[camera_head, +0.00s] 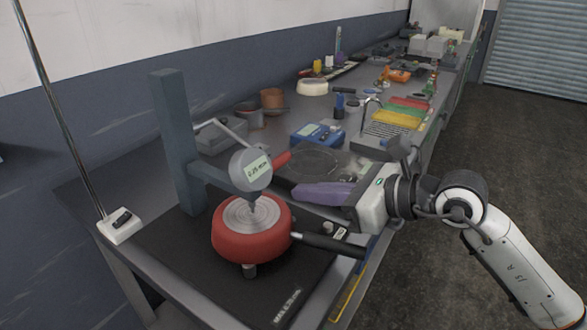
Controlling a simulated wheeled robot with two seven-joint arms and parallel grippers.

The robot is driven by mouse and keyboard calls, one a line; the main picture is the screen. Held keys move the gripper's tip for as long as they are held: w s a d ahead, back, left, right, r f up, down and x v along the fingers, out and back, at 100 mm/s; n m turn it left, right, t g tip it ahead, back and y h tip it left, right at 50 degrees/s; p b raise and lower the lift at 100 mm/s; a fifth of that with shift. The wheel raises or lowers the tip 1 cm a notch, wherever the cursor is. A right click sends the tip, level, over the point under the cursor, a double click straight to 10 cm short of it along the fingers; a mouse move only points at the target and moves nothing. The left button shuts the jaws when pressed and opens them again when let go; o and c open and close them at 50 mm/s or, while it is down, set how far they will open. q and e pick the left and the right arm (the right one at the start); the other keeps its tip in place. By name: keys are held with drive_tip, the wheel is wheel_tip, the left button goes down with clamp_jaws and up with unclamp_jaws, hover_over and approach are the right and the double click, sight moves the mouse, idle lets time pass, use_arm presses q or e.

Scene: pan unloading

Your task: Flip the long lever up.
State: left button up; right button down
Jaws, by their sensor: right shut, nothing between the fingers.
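A measuring stand (178,140) with a grey post holds a round dial gauge (251,170). A long thin lever (222,134) slants down to the right behind the gauge, and a red grip (281,159) shows just right of the dial. A red pan (236,243) lies bottom up below the gauge, its black handle (335,245) pointing right. The gauge's tip is at the pan's ringed metal base. My right gripper (298,191), with purple fingers, is shut and empty, right of the gauge and below the red grip. My left gripper is out of view.
The long grey bench runs to the back right. A chrome pole with a white base (119,226) stands at the left.

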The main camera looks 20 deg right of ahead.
drive_tip(key=x, duration=0.3)
drive_tip(key=shift+w+a+f, duration=0.1)
drive_tip(key=shift+w+a, duration=0.2)
wheel_tip(320, 180, up, 3)
drive_tip(key=shift+f+p, duration=0.1)
drive_tip(key=shift+p, duration=0.65)
drive_tip(key=shift+r, duration=0.55)
